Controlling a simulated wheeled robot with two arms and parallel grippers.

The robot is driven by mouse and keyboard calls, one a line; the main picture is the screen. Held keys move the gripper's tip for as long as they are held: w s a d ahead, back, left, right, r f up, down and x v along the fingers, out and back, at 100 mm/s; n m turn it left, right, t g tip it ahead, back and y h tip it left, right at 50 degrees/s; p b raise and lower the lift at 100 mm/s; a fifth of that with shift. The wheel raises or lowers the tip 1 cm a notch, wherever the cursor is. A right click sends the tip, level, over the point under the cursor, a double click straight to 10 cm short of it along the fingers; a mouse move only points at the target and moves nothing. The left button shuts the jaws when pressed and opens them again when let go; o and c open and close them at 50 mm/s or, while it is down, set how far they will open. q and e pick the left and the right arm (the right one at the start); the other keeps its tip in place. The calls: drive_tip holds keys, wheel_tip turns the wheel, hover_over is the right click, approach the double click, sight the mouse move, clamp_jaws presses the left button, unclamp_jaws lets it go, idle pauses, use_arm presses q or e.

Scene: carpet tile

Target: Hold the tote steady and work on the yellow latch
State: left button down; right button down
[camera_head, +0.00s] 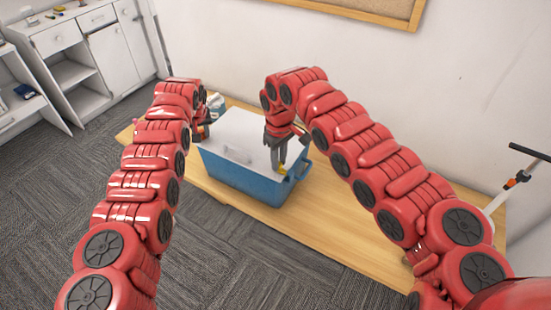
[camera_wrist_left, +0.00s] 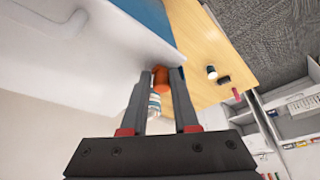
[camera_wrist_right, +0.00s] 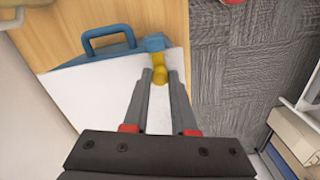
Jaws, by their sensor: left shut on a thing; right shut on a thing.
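The blue tote (camera_head: 240,178) with a white lid (camera_head: 240,133) stands on the wooden table. The yellow latch (camera_wrist_right: 160,76) is at the tote's edge, by a blue corner piece, and shows below my right gripper (camera_head: 281,168) in the head view. In the right wrist view my right gripper (camera_wrist_right: 160,82) is closed on the latch from above the lid. My left gripper (camera_wrist_left: 161,78) is at the tote's opposite end, its fingers closed around an orange part (camera_wrist_left: 161,84) at the lid edge. In the head view the left fingers are partly hidden.
The wooden table (camera_head: 350,230) is bare to the right of the tote. A blue handle (camera_wrist_right: 108,38) sticks out from the tote's end. Small items, including a dark cup (camera_wrist_left: 211,72), lie beyond the other end. The wall is close behind; white cabinets (camera_head: 95,50) stand at left.

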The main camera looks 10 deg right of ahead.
sight(283, 171)
use_arm(q)
drive_tip(key=shift+s+a+f, duration=0.1)
drive_tip(key=shift+a+f, duration=0.1)
use_arm(e)
drive_tip(key=shift+s+d, duration=0.3)
drive_tip(key=shift+d, duration=0.25)
use_arm(q)
drive_tip(key=shift+d, duration=0.1)
use_arm(e)
drive_tip(key=c, duration=0.7)
unclamp_jaws()
drive_tip(key=shift+d, duration=0.1)
drive_tip(key=shift+r, duration=0.2)
wheel_tip(283, 171, up, 12)
drive_tip(key=shift+s+f, duration=0.1)
drive_tip(key=shift+f, duration=0.05)
